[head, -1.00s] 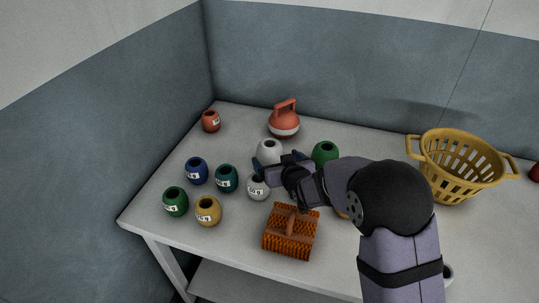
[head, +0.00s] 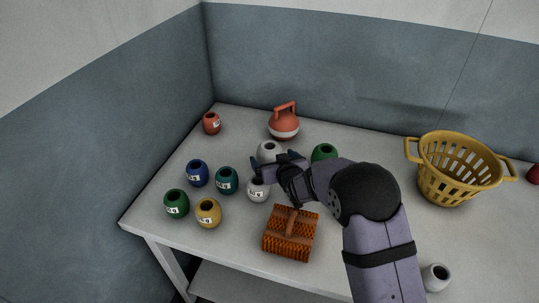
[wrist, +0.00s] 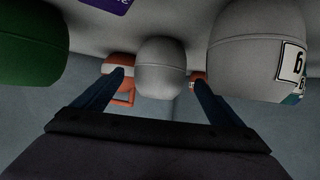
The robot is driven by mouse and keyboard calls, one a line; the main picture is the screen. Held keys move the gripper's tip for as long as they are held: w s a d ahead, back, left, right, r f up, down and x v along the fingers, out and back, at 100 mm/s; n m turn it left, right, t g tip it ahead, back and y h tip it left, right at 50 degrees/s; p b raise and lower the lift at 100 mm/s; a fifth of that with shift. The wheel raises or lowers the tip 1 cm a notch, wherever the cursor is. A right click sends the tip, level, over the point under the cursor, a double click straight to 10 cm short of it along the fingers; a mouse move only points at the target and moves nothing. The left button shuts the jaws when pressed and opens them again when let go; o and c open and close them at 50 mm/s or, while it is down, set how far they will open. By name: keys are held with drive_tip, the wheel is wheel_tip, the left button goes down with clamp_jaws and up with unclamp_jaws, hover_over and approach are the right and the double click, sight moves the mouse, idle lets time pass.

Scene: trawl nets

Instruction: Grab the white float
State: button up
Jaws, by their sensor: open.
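A plain white float (head: 267,149) stands toward the back of the table. In the wrist view it is the pale rounded float (wrist: 160,66) between the fingertips. My gripper (head: 274,159) is open with its fingers toward it; they also show in the wrist view (wrist: 158,76), one on each side. I cannot tell whether they touch it. A second white float with a label (head: 258,189) stands nearer the front, and is large at the right in the wrist view (wrist: 255,50). A third white float (head: 436,277) is at the front right.
A green float (head: 324,153) stands right of my gripper. Blue (head: 197,173), teal (head: 227,181), green and yellow (head: 208,213) floats stand left. An orange-and-white buoy (head: 284,124) is behind. An orange brush (head: 290,235) lies in front; a yellow basket (head: 455,170) is right.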

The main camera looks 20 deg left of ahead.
drive_tip(key=shift+x, duration=1.4)
drive_tip(key=c, duration=1.2)
drive_tip(key=shift+r, duration=0.1)
wheel_tip(320, 180, up, 10)
drive_tip(key=shift+b, duration=0.5)
